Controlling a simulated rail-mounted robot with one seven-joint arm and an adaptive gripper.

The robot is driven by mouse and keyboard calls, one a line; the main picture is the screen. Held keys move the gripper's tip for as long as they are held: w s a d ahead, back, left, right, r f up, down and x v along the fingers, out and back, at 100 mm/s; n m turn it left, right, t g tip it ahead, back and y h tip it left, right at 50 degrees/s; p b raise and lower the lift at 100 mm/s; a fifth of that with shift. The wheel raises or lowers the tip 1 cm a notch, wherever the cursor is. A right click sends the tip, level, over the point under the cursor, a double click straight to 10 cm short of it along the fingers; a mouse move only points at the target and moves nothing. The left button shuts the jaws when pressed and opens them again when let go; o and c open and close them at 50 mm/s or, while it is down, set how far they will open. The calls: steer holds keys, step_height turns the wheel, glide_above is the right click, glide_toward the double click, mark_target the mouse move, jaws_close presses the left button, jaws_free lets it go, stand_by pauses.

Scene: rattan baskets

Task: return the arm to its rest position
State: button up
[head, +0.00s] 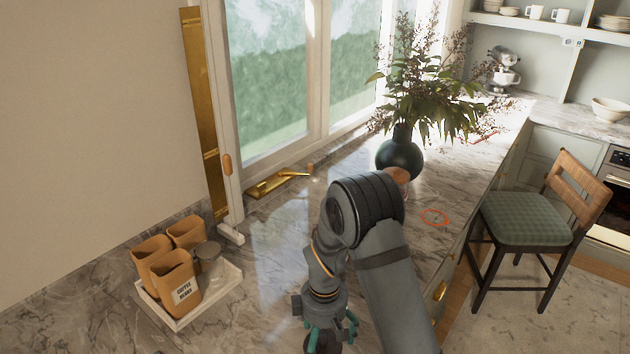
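My arm rises from the bottom of the head view, bends at a dark elbow over the marble counter (270,235), and comes down again. My gripper (330,345) is at the bottom edge of the view, pointing down, with teal finger parts. Its fingertips are cut off or hidden, so I cannot tell whether it is open or shut, or whether it holds anything. It is to the right of the white tray (222,297), apart from it.
The tray holds several tan containers (176,282), one labelled coffee beans, and a grey-lidded jar (208,258). A dark vase (400,157) with branches stands beyond my elbow. A gold tray (280,184) lies by the window. A stool (530,217) stands right of the counter.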

steer(key=shift+w+r+b, duration=0.1)
steer(key=shift+r+b, duration=0.3)
steer(key=shift+r, duration=1.4)
